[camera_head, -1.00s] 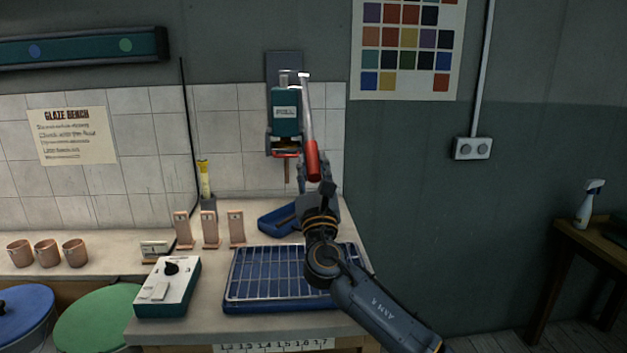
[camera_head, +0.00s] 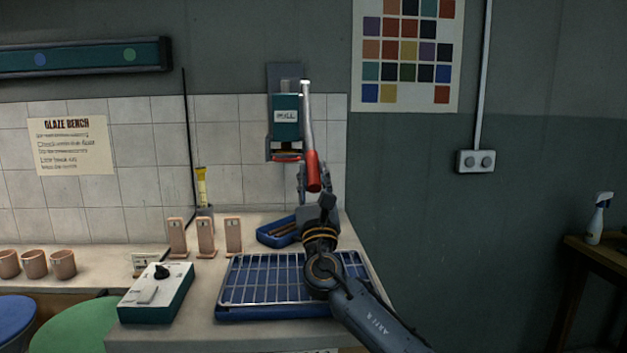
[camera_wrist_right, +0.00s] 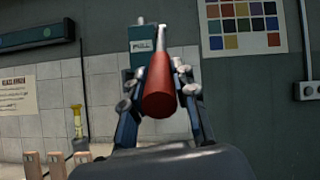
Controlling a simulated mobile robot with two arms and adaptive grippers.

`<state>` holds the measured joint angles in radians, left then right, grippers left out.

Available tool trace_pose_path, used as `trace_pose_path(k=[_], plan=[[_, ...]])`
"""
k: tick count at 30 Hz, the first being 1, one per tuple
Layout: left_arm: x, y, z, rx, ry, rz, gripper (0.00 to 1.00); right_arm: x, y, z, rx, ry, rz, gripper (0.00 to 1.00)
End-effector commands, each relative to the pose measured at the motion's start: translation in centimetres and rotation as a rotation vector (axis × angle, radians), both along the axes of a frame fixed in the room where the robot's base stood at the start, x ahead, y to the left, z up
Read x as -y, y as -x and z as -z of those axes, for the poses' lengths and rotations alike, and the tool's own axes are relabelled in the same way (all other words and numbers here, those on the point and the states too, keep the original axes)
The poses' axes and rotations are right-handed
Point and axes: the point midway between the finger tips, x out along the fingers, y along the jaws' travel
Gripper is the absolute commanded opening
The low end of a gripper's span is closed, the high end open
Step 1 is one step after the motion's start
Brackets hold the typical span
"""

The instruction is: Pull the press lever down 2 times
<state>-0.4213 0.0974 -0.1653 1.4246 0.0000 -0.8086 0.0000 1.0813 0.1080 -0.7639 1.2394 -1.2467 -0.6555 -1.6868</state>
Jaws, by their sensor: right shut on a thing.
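The press (camera_head: 286,115) is a teal unit with a "PULL" label, mounted on the tiled wall at the back of the bench. Its lever (camera_head: 307,125) is a silver rod with a red grip, hanging down along the right side of the press. My right gripper (camera_head: 313,178) is at the red grip. In the right wrist view the red grip (camera_wrist_right: 160,95) sits between the two fingers (camera_wrist_right: 160,103), pointing towards the camera. The fingers are closed on it. My left gripper is out of view.
A blue tray with a wire rack (camera_head: 270,285) lies on the bench below. A small blue tray (camera_head: 276,232), several tan test tiles (camera_head: 206,237) and a teal control box (camera_head: 157,292) stand nearby. Clay cups (camera_head: 35,264) are at the left.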

Motion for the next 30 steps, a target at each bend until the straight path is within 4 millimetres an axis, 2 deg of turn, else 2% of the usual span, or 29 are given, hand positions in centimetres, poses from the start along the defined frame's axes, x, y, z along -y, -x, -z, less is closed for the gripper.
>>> trace_pose_path(k=[1,9,10,13,23,26,30], plan=[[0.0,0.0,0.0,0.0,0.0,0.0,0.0,-0.1,-0.2,0.7,-0.01,0.001,-0.001,0.0],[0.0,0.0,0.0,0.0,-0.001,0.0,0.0,-0.1,-0.1,0.6,-0.009,0.001,-0.001,0.0],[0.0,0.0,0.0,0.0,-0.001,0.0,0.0,-0.1,-0.1,0.6,-0.009,0.001,-0.001,0.32],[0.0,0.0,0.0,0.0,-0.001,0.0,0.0,-0.1,-0.1,0.5,-0.007,0.001,-0.001,0.5],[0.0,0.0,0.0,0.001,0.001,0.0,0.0,-0.1,0.1,0.2,-0.002,0.0,-0.001,0.5],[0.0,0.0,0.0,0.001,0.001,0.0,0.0,0.0,0.6,0.7,-0.003,0.0,0.0,0.5],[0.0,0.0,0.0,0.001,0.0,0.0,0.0,0.0,2.3,1.9,-0.004,0.001,-0.002,0.5]])
